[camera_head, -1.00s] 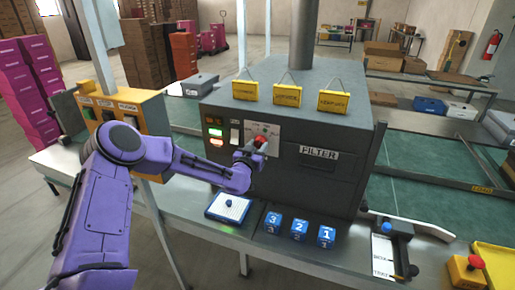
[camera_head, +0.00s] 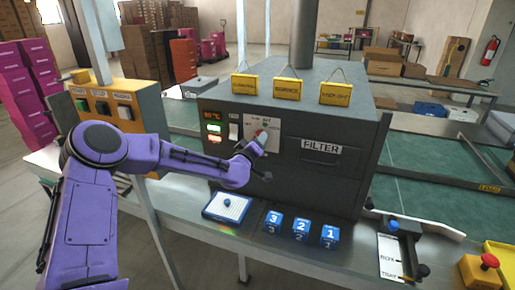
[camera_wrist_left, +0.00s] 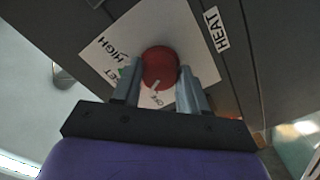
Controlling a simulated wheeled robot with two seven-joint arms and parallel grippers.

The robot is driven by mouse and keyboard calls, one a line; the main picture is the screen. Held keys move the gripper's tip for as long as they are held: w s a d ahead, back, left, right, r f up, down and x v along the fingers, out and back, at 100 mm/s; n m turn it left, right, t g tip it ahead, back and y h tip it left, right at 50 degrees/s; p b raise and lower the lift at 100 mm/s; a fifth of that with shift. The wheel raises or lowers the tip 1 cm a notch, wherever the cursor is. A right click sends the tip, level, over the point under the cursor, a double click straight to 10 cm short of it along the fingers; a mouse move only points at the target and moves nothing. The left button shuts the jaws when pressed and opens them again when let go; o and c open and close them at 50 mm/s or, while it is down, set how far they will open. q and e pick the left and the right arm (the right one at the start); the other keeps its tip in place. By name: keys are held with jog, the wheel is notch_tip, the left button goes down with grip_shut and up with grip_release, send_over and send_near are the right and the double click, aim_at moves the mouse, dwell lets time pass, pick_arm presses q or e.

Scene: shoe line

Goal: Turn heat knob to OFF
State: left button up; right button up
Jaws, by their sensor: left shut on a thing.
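The red heat knob (camera_wrist_left: 160,66) sits on a white dial plate (camera_wrist_left: 112,60) with a HEAT label (camera_wrist_left: 214,30) beside it. HIGH and another partly hidden word are printed around the knob. In the left wrist view my left gripper (camera_wrist_left: 160,76) has one finger on each side of the knob and is shut on it. In the head view the left gripper (camera_head: 257,143) reaches the plate on the grey machine's front (camera_head: 330,185), and the knob (camera_head: 262,134) is mostly hidden behind it. My right gripper is not in view.
A white switch (camera_head: 234,131) and lit indicators (camera_head: 214,128) are left of the dial. A FILTER drawer (camera_head: 320,148) is to its right.

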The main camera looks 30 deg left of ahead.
pick_arm(q)
jog(key=shift+n+b, duration=2.3)
jog(key=shift+n, duration=1)
jog(key=o, duration=1.1)
jog(key=shift+c, duration=0.2)
